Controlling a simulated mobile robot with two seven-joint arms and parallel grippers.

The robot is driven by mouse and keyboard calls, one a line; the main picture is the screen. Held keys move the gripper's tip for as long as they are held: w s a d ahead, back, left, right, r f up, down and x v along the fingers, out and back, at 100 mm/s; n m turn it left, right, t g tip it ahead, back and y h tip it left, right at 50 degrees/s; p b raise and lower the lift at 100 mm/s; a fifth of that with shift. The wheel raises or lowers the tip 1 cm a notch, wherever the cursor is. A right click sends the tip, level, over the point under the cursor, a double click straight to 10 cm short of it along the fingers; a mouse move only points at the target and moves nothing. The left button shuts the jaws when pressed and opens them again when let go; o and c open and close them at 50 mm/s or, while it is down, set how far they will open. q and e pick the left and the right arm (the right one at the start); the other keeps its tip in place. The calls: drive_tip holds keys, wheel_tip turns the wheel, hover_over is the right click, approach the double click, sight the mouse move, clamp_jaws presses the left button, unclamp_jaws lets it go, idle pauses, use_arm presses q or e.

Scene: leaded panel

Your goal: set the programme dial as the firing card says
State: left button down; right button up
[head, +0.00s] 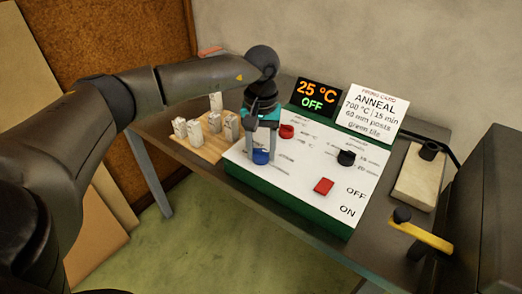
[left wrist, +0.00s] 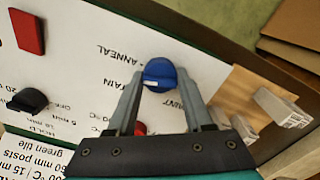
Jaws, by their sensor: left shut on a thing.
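The blue programme dial (head: 261,156) is on the white control panel (head: 290,190). My left gripper (head: 262,143) is over it from above, shut on the dial. In the left wrist view the dial (left wrist: 159,74) sits between the fingertips, with a pale mark on its face. Labels around it include ANNEAL; other labels are partly hidden by the fingers. The firing card (head: 370,112) stands behind the panel and reads ANNEAL, 700 °C, 15 min, with posts and green tile below. My right gripper is not in view.
The display (head: 317,97) reads 25 °C, OFF. A red knob (head: 286,131), a black knob (head: 346,158) and a red switch (head: 323,186) are on the panel. Several pale posts (head: 195,132) stand on a wooden board at left. A yellow bar (head: 422,236) is at right.

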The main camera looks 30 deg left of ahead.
sight(261, 150)
use_arm(q)
drive_tip(key=shift+m, duration=1.7)
drive_tip(key=shift+c, duration=1.5)
unclamp_jaws()
wheel_tip(261, 150, up, 15)
drive_tip(key=p, duration=0.1)
drive_tip(key=shift+r+p, duration=0.2)
drive_tip(key=shift+p, duration=0.15)
drive_tip(key=shift+s+f, duration=0.1)
